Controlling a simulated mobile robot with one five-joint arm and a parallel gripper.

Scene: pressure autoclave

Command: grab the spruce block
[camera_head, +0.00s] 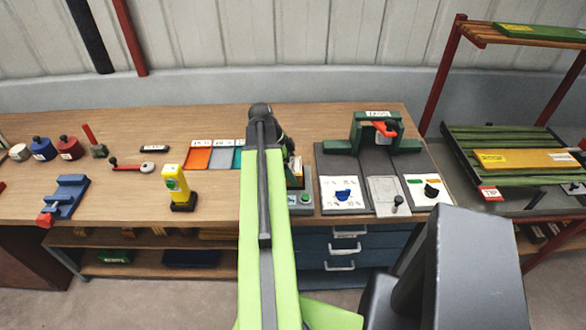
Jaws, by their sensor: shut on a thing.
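My gripper (289,152) is at the far end of my green arm, over the workbench, and is mostly hidden behind the arm. Its dark jaws show just right of the arm's tip, and they are shut on a small pale wooden piece (296,171), which appears to be the spruce block. Only a sliver of this block shows, so its full shape and whether it touches what is below cannot be told.
A small box with a green button (305,198) stands just below the block. Orange and teal trays (197,157) lie left of the arm, with a yellow device (174,184) nearer. A green-framed machine (360,146) and control panels stand right. A rack (455,70) stands far right.

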